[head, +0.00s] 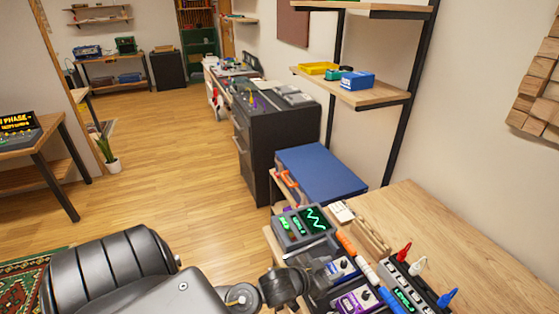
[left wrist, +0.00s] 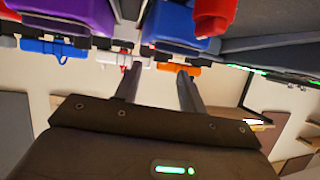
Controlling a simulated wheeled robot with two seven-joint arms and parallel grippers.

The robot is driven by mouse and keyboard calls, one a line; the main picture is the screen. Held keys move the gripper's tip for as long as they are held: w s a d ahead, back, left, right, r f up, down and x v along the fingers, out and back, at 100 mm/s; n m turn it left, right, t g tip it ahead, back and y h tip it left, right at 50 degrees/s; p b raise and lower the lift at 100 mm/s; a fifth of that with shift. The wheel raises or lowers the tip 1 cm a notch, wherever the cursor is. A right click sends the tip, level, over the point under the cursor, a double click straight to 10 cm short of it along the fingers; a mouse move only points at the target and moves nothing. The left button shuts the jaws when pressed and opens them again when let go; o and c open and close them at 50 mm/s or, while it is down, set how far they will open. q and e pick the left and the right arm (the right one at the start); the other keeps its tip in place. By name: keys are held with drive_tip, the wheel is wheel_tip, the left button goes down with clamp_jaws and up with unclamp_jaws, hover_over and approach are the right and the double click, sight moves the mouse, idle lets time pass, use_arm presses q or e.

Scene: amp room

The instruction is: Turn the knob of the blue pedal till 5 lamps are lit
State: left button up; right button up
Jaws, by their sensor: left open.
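The blue pedal (head: 345,268) lies on the wooden table at the lower right of the head view, with a light knob on top. It also shows upside down at the top of the left wrist view (left wrist: 180,20). My left gripper (head: 310,262) is just left of the pedal. In the left wrist view its two fingers (left wrist: 157,80) are apart with nothing between them, pointing toward the pedal's side. Whether they touch the knob cannot be seen. The lit lamps are too small to count. My right gripper is not in view.
A purple pedal (head: 357,300) sits in front of the blue one. A grey device with green screens (head: 302,226) stands behind. Orange, white and blue cables and a grey unit with coloured plugs (head: 408,284) lie to the right. The table's right side (head: 450,235) is clear.

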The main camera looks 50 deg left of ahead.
use_arm(q)
drive_tip(key=b+v, duration=0.1)
drive_tip(key=v, duration=0.5)
drive_tip(key=s+d+f+g+y, duration=0.1)
drive_tip(key=s+f+g+y, duration=0.1)
drive_tip(key=s+f+g, duration=0.6)
drive_tip(key=s+f, duration=0.2)
drive_tip(key=f, duration=0.8)
drive_tip(key=s+f, duration=0.3)
drive_tip(key=f, duration=0.8)
drive_tip(key=shift+a+g+y, duration=0.25)
drive_tip(key=shift+g+y, duration=0.05)
drive_tip(key=shift+g, duration=0.1)
drive_tip(key=shift+s, duration=0.1)
drive_tip(key=s+f+g, duration=0.3)
drive_tip(key=s+f, duration=1.8)
drive_tip(key=s, duration=0.1)
drive_tip(key=shift+s+a+f+b, duration=0.2)
drive_tip(key=shift+a+b, duration=0.1)
drive_tip(key=shift+a, duration=0.05)
